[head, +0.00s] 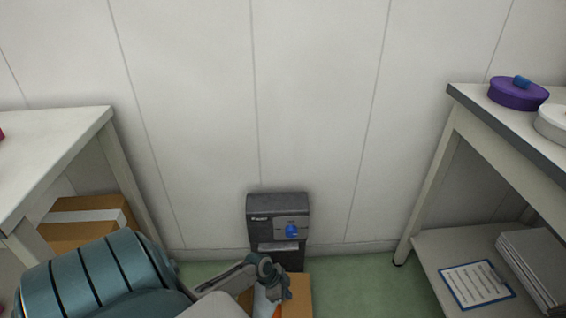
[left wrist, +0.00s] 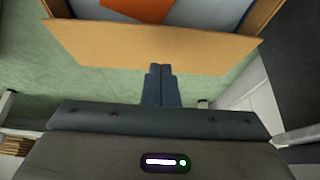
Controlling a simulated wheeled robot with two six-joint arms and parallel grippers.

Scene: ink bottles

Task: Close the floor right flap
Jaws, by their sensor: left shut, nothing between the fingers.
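An open cardboard box (head: 301,292) stands on the green floor at the bottom of the head view, partly hidden by my left arm. In the left wrist view a tan cardboard flap (left wrist: 105,45) of the box extends outward across the upper part of the picture. Behind it, the box holds a grey-white item (left wrist: 208,13) and an orange item (left wrist: 150,8). My left gripper (head: 274,283) is over the box; its fingers (left wrist: 161,70) are shut, empty, with their tips overlapping the flap's edge. Contact is unclear. My right gripper is out of view.
A dark machine (head: 262,206) with a blue knob stands against the wall behind the box. A table (head: 50,140) is at left with another carton (head: 85,232) beneath it. A shelved table (head: 510,145) is at right. Green floor (head: 350,290) is clear right of the box.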

